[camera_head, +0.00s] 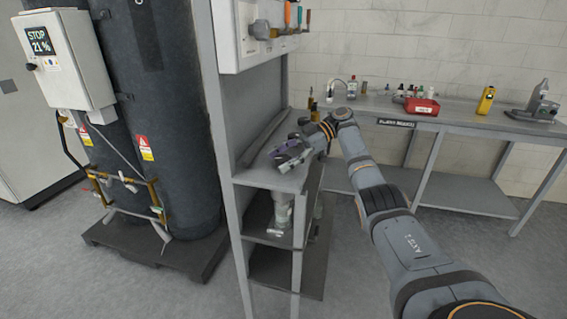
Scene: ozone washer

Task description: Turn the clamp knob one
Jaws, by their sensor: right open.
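My right gripper (285,158) is open and reaches over the grey top shelf of the rack, seen from afar and small. A small purple part (292,149) shows at the fingers; I cannot tell if it is the clamp knob or touches the fingers. No clamp knob can be made out with certainty. Several small coloured handles (293,16) stand on the light panel above the rack. My left gripper is not in view.
The rack's upright post (228,130) stands left of the gripper. Dark tanks (165,110) with a white control box (62,58) stand at left. Floor between is clear.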

